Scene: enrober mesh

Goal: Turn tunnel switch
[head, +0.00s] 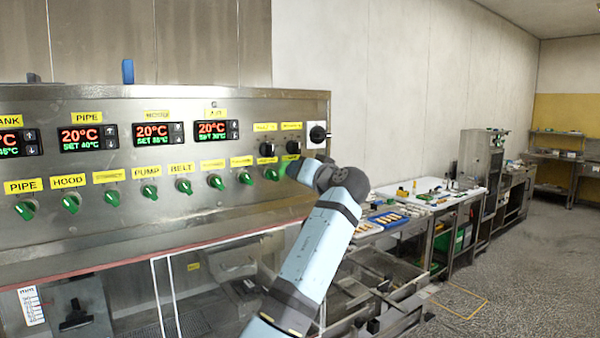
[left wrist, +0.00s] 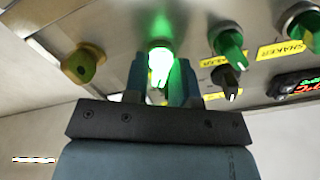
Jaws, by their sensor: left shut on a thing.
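The control panel (head: 230,152) carries a row of green rotary switches under yellow labels. My left gripper (head: 289,169) is at the right end of this row. In the left wrist view its two fingers (left wrist: 160,84) stand on either side of a brightly lit green switch (left wrist: 160,62) and are shut on it. In the head view only a bit of green glow (head: 283,171) shows beside the gripper. The label of the held switch cannot be read, so I cannot tell whether it says tunnel. My right gripper is in neither view.
Black knobs (head: 267,149) sit just above the gripper, with another on a white plate (head: 318,133). A neighbouring green switch (head: 270,174) is close on the left. Red displays (head: 150,134) line the panel. A worktable with trays (head: 385,219) stands to the right; open floor (head: 530,270) lies beyond.

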